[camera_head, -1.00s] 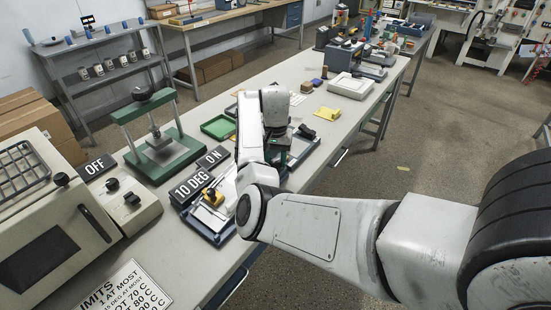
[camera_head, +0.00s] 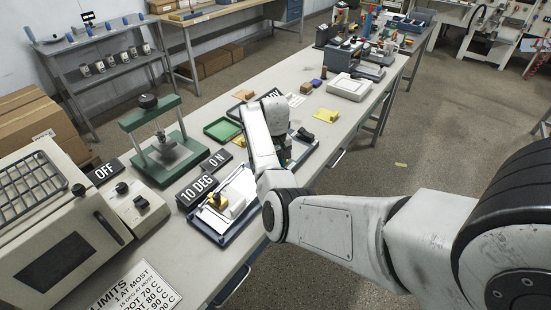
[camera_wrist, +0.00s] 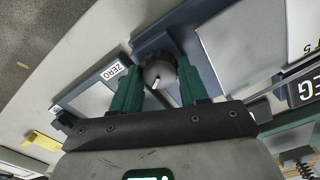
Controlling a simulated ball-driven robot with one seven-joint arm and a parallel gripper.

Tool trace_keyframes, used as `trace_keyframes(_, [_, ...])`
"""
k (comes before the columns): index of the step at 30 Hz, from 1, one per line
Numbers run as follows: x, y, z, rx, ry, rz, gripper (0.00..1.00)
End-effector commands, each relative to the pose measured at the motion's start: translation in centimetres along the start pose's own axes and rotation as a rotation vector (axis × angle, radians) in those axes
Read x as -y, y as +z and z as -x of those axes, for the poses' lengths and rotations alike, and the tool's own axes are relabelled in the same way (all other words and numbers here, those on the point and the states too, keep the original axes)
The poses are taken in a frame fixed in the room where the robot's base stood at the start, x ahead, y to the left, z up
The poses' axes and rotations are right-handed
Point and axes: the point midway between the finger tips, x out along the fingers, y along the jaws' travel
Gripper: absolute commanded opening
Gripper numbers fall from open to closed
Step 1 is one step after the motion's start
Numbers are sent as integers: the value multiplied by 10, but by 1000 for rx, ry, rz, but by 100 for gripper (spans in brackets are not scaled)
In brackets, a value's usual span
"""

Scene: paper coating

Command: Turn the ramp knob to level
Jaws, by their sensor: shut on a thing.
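The ramp knob (camera_wrist: 158,72), dark and round with a white pointer mark, sits between the two green fingers of my gripper (camera_wrist: 157,80) in the wrist view. My gripper is shut on it. The knob's mark points toward the palm. A white ZERO label (camera_wrist: 115,71) is beside the left finger. My wrist hides the knob and most of the gripper there.
An ON sign (camera_head: 216,160) and a green press (camera_head: 168,160) stand behind the ramp unit. The oven (camera_head: 55,235), with an OFF sign (camera_head: 105,171), is at the left. A green tray (camera_head: 222,130) and a yellow pad (camera_head: 326,115) lie farther along the bench.

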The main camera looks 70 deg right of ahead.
Motion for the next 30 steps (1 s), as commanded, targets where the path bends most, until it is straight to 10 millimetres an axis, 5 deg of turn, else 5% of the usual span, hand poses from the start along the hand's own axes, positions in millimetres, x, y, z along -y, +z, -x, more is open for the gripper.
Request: trace_keyframes(30, [1,-1,1,-5,2,882,13])
